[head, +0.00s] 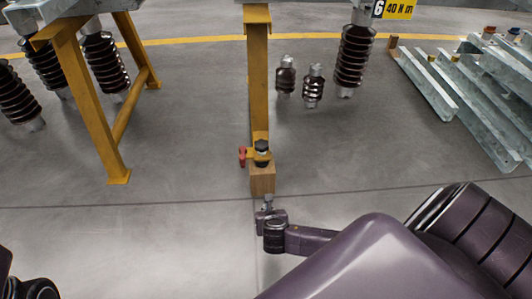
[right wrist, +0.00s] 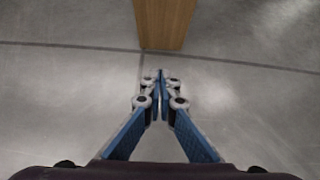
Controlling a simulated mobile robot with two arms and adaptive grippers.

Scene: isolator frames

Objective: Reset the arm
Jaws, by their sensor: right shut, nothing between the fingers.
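My right arm (head: 365,255) reaches in from the lower right of the head view. Its gripper (head: 268,203) points away from me, just in front of a wooden block (head: 262,180). In the right wrist view the two blue fingers (right wrist: 160,76) meet at their tips, with nothing between them. The block also shows there (right wrist: 165,22), beyond the fingertips and apart from them. A dark part at the lower left corner of the head view looks like my left arm; no left fingers show.
A yellow post (head: 257,75) rises behind the block, with a red-handled fitting (head: 243,156) at its foot. A yellow frame (head: 92,105) stands at left beside ribbed insulators (head: 104,60). More insulators (head: 355,55) and galvanized steel beams (head: 465,95) are at right. Grey floor is open at front left.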

